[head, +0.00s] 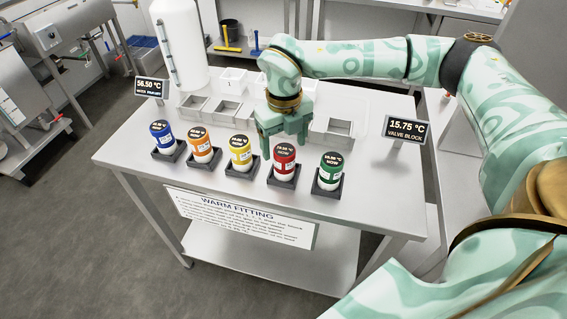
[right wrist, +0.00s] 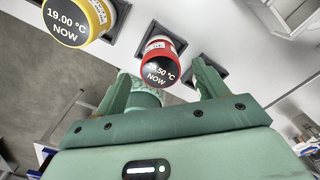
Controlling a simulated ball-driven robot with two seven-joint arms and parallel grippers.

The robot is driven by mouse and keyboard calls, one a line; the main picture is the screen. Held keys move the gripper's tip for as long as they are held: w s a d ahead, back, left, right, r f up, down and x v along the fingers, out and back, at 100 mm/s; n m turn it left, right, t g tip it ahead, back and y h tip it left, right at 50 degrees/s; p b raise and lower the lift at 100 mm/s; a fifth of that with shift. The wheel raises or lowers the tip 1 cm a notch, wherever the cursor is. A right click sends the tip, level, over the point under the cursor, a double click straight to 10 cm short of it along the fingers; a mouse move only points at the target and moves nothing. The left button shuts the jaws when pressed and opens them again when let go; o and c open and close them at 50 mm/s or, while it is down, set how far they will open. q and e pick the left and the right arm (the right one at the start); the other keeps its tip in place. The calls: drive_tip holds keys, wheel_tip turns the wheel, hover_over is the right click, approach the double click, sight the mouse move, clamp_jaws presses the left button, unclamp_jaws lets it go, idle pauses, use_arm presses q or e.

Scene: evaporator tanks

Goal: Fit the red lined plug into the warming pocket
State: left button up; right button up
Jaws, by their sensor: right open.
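The red plug (head: 284,158), with a dark cap and a white lower band, stands upright in a dark square holder (head: 283,182) at the table's front edge. My right gripper (head: 284,142) is open and empty, just behind and above the red plug. In the right wrist view the red plug (right wrist: 160,58) shows beyond and between the open fingertips (right wrist: 164,78), apart from them. Square metal pockets stand behind the plugs, one at the left (head: 192,106) and one at the right (head: 340,127). I cannot tell which is the warming pocket. My left gripper is not in view.
Blue (head: 162,136), orange (head: 200,144), yellow (head: 240,153) and green (head: 329,171) plugs stand in the same row. A 56.50 °C display (head: 149,87) and a 15.75 °C valve block display (head: 405,130) flank the table. A white cylinder (head: 180,45) stands at the back left.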

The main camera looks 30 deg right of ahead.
drive_tip(key=shift+s+f, duration=0.1)
drive_tip(key=shift+f, duration=0.5)
wheel_tip(320, 180, down, 4)
drive_tip(key=shift+f+b, duration=0.15)
drive_tip(key=shift+b, duration=0.65)
drive_tip(key=shift+c, duration=0.3)
drive_tip(key=c, duration=1)
drive_tip(key=shift+c, duration=0.6)
drive_tip(key=shift+r, duration=0.2)
